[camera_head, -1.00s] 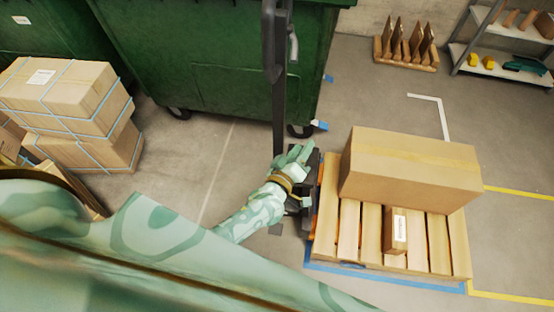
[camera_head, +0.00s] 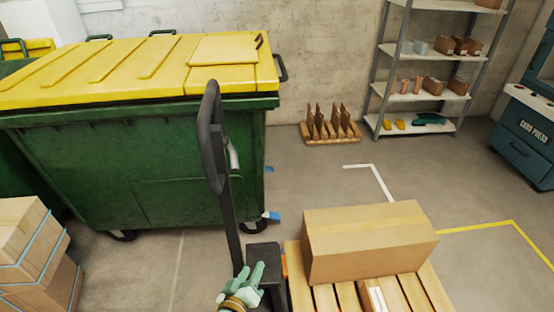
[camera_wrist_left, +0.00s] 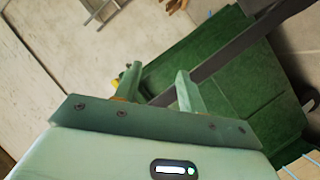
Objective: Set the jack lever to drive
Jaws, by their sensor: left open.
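The pallet jack's black handle (camera_head: 213,145) rises in front of the green bin in the head view, with a loop grip on top. A small grey lever (camera_head: 232,153) sits at the right side of the loop. Its setting cannot be told. My left gripper (camera_head: 256,272) is at the bottom of the head view, open, well below the lever, near the foot of the handle. In the left wrist view the two fingers (camera_wrist_left: 158,84) stand apart with nothing held. The dark handle shaft (camera_wrist_left: 235,48) runs behind them. My right gripper is not in view.
A large green bin (camera_head: 160,185) with a yellow lid stands behind the handle. A wooden pallet (camera_head: 325,298) bears a large carton (camera_head: 368,240) to the right. Strapped boxes (camera_head: 30,250) stand at left. Shelves (camera_head: 425,97) stand at the back right.

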